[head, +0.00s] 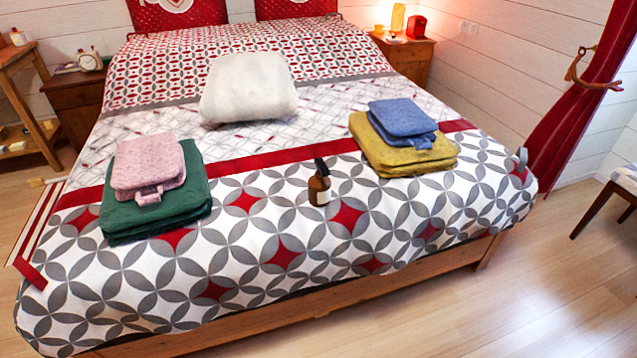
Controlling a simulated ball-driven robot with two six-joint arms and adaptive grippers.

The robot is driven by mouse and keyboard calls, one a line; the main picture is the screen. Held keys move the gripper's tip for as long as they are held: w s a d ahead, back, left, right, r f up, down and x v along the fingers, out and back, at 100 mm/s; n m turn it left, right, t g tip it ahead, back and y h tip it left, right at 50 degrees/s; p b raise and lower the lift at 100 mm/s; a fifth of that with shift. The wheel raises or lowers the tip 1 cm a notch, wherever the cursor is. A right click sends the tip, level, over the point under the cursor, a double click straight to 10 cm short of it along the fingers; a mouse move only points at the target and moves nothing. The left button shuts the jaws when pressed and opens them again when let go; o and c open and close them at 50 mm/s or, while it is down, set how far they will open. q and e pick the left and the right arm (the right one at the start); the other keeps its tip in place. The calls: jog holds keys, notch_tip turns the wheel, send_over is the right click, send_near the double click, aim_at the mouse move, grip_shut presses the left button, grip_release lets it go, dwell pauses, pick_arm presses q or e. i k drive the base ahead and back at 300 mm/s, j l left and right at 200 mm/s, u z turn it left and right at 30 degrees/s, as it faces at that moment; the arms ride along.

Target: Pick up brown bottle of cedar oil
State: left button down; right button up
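The brown bottle of cedar oil (319,188) stands upright on the patterned bedspread (330,240), near the front middle of the bed. It has a black top and a pale label low on its front. Nothing touches it, and bare bedspread surrounds it. Neither of my grippers shows in the head view.
Left of the bottle, a pink folded cloth (148,163) lies on green towels (155,212). To the right, blue cloths (402,117) lie on yellow ones (402,156). A white pillow (249,88) lies behind.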

aim_at(318, 188)
jog(key=i+l, duration=0.45)
jog(key=l+u, duration=0.1)
jog(key=u, duration=0.3)
jog(key=i+l+u, duration=0.1)
jog(key=u, duration=0.35)
jog(key=l+u, duration=0.25)
jog(key=u, duration=0.15)
jog(key=l+u, duration=0.2)
jog(key=u, duration=0.2)
